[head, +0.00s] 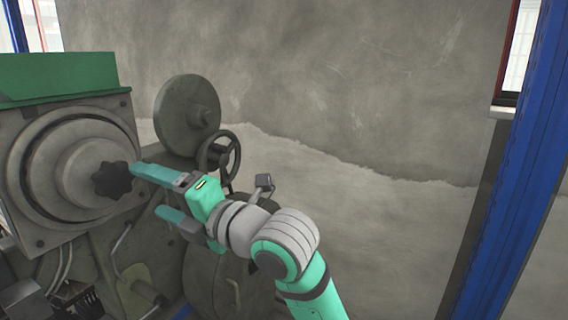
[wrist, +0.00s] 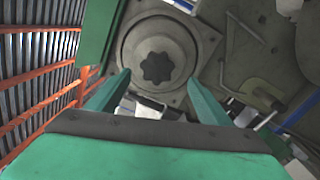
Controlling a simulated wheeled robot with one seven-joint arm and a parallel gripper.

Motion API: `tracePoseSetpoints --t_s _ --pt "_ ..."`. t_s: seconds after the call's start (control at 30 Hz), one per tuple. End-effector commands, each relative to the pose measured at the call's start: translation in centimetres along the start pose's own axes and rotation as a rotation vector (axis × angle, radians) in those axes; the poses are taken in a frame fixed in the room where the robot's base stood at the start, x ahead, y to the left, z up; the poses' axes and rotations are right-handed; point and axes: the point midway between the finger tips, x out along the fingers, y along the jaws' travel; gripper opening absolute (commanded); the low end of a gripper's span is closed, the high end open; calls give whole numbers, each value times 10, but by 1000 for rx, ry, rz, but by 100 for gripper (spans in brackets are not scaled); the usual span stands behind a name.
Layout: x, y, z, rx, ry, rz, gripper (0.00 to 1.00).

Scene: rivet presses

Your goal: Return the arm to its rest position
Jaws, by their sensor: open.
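My gripper (head: 148,192) is at the end of my teal and grey arm, which reaches in from the lower right in the head view. Its two teal fingers are spread apart with nothing between them. The upper fingertip appears close to the black star-shaped knob (head: 110,180) on the press's round hub; I cannot tell whether they touch. In the wrist view, the fingers of my gripper (wrist: 158,82) stand wide apart, and the black knob (wrist: 156,68) shows beyond them, between their tips.
The grey press (head: 60,230) with a green top (head: 60,78) fills the left side. A handwheel (head: 218,152) and a large disc (head: 187,115) stand just behind my gripper. A blue post (head: 515,170) rises at the right.

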Motion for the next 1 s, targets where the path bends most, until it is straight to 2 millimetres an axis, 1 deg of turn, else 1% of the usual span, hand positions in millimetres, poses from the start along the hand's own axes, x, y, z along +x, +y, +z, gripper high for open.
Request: tracePoseSetpoints --t_s 0.27,0.47,0.6,0.67,0.83,1.0 --pt "-12 -54 23 333 -133 144 73" --pt "-28 -103 34 575 -241 245 73" --pt "-43 -142 36 735 -320 309 73" --pt "-49 -159 35 801 -354 335 73" --pt "-71 -210 28 975 -454 404 73" --pt "-97 -261 11 1130 -557 466 73"
